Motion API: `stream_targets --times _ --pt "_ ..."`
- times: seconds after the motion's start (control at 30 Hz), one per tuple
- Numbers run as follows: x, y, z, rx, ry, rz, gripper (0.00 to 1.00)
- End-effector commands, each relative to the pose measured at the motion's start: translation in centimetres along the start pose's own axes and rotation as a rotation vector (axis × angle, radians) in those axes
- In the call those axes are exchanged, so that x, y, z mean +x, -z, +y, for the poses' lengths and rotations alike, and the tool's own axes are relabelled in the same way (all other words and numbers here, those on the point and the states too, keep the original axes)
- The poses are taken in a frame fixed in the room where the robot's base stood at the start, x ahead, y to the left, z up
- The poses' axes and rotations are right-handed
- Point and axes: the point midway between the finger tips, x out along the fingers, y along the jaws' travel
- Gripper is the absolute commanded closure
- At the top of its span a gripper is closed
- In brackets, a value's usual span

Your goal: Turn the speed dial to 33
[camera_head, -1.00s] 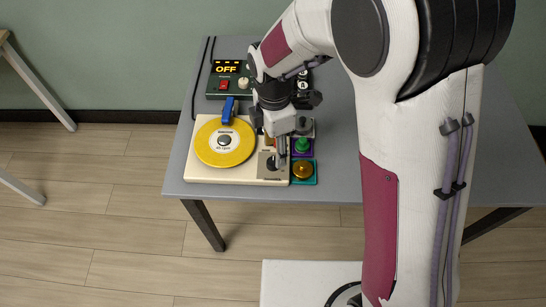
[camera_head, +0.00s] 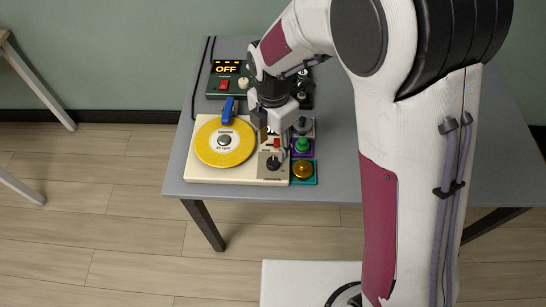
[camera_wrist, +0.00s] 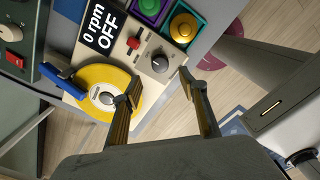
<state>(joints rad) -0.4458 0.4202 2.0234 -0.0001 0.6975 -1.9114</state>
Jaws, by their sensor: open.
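The cream turntable (camera_head: 198,171) sits on the grey table with a yellow record (camera_head: 212,154) on it. Its dark round speed dial (camera_head: 272,163) is at the front right corner of the deck, and shows in the wrist view (camera_wrist: 159,64). The dial's scale marks are too small to read. The deck's display (camera_wrist: 101,34) reads "0 rpm OFF" in the wrist view. A red switch (camera_wrist: 133,43) lies between display and dial. My gripper (camera_wrist: 160,89) is open and empty, its fingers spread above the deck, apart from the dial.
A green button box (camera_head: 303,145) and an amber button box (camera_head: 303,170) stand close right of the turntable. A blue tonearm piece (camera_head: 228,110) stands behind the record. A dark power box (camera_head: 228,80) showing "OFF" is at the back. The table is clear farther right.

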Motion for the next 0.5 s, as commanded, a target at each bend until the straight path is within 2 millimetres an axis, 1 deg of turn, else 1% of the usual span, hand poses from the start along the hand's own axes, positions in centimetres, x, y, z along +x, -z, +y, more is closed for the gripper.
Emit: stream_targets --times 0.27,0.5 --pt "2.1 0.0 -0.1 0.001 0.003 0.001 0.57" --pt "4.8 0.0 -0.1 0.001 0.004 0.001 0.57"
